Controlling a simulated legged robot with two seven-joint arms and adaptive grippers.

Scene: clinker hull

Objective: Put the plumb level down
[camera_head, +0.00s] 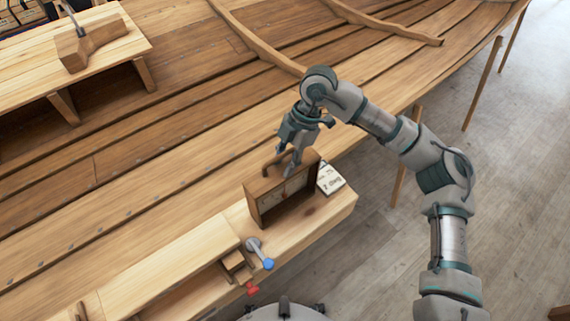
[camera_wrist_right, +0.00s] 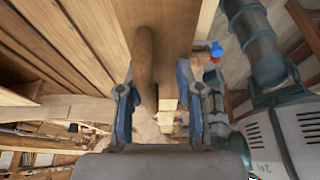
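The plumb level appears to be the wooden box frame (camera_head: 283,195) with a pale face and a curved handle on top, standing upright on the bench end in the head view. Its wooden handle (camera_wrist_right: 144,58) shows large in the right wrist view. My right gripper (camera_head: 288,158) is just above the frame, pointing down at the handle. In the wrist view its fingers (camera_wrist_right: 158,98) are wide apart, with the handle nearer the left finger and a gap to the right one. Contact is unclear. My left gripper is not in view.
The bench (camera_head: 185,255) carries a white card (camera_head: 331,178) with writing behind the frame, and a blue-tipped tool (camera_head: 262,256) and a red-tipped one (camera_head: 251,289) near its front. The planked hull (camera_head: 130,165) lies beyond. A wooden block (camera_head: 93,42) sits on another bench.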

